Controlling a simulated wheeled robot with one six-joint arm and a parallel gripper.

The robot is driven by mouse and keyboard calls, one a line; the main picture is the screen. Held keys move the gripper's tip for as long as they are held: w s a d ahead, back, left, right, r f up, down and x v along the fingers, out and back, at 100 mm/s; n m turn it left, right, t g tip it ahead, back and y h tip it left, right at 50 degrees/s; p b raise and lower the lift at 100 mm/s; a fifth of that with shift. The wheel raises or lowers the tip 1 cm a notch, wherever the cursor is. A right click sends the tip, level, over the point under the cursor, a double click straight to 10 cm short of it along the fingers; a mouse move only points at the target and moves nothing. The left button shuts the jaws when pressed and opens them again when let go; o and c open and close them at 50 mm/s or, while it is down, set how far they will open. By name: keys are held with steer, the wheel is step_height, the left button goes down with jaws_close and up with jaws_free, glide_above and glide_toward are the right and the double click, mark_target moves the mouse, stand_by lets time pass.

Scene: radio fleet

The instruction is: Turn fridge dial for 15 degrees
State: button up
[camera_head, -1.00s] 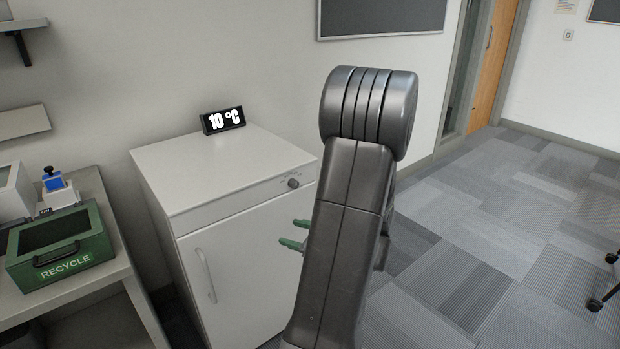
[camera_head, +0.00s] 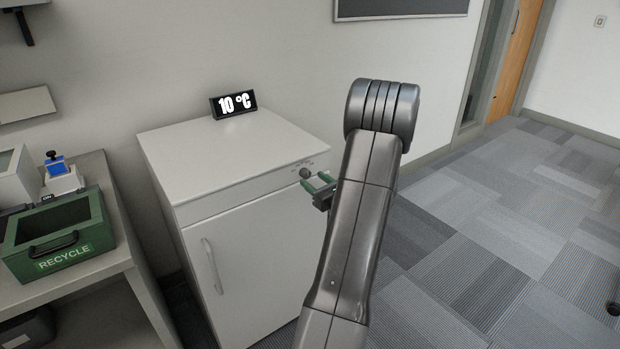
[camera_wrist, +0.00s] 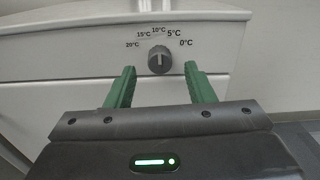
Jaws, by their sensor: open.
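The fridge dial (camera_head: 305,173) is a small dark round knob at the upper right of the white fridge's front (camera_head: 240,250). In the wrist view the dial (camera_wrist: 160,59) sits below printed marks of 20, 15, 10, 5 and 0 °C. Its light pointer line looks roughly upright, near the 10 °C mark. My gripper (camera_head: 319,187) has green fingers and is open and empty. In the wrist view its fingertips (camera_wrist: 160,69) lie left and right of the dial, apart from it. A display (camera_head: 233,104) on the fridge top reads 10 °C.
A table (camera_head: 90,277) at the left holds a green recycle box (camera_head: 60,240) and a white device with a blue top (camera_head: 60,175). The fridge has a vertical door handle (camera_head: 212,265).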

mark_target(308, 176)
steer(key=shift+x, duration=1.5)
steer(key=shift+c, duration=0.2)
steer(key=c, duration=1)
steer(key=shift+o, duration=0.2)
